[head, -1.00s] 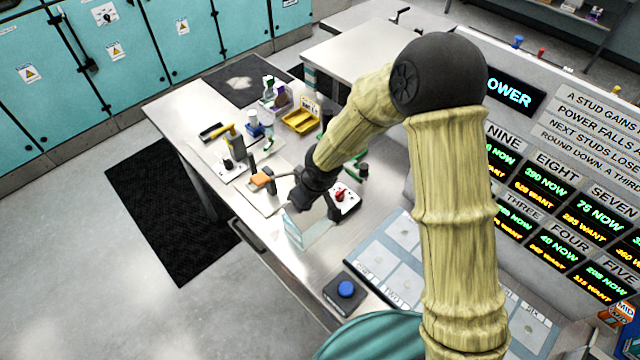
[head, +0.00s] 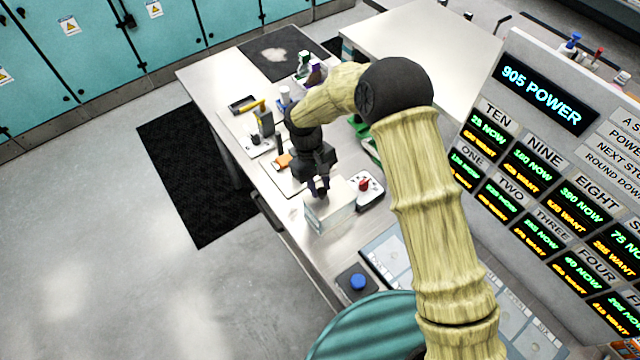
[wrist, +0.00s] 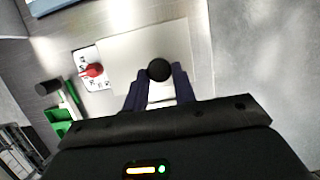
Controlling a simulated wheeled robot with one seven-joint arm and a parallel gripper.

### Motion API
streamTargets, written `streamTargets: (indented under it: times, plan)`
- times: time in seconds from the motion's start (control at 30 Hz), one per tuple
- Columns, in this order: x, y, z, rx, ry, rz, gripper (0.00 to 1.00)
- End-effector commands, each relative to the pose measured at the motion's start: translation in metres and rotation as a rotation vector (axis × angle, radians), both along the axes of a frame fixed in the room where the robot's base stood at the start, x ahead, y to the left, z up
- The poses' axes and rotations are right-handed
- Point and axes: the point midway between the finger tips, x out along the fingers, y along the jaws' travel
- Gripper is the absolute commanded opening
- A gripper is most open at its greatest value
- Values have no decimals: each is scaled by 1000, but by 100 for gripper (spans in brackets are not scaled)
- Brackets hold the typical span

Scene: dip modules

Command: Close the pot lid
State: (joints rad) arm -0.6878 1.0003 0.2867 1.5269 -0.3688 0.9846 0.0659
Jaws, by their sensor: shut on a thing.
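The pot (head: 339,215) is a pale box-like vessel near the front edge of the bench, with a light bluish front face. In the wrist view a pale flat rectangular lid (wrist: 125,52) with a round black knob (wrist: 159,70) lies below my gripper. My gripper (head: 319,192) points down over the pot, and its dark fingers are close together. In the wrist view the fingertips (wrist: 160,84) are shut on the black knob. The fingers and palm hide the near part of the lid. I cannot tell whether the lid rests fully on the pot.
A white control box with a red knob (head: 364,184) stands just right of the pot. A blue button (head: 358,282) is nearer me. An orange thing (head: 283,161), a yellow-handled tool and green parts stand farther back. Open floor lies left of the bench.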

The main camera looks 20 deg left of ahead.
Motion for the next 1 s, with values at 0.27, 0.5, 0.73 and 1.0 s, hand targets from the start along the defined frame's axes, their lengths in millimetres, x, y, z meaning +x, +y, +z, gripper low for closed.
streamTargets:
  times: [0.27, 0.5, 0.73, 1.0]
  plan:
    - [3, -2, -2, -11, 13, -10, 0]
    - [3, -3, -2, -12, 14, -12, 32]
    - [2, -2, -2, -11, 13, -10, 47]
    - [4, 0, 4, -11, 11, -9, 47]
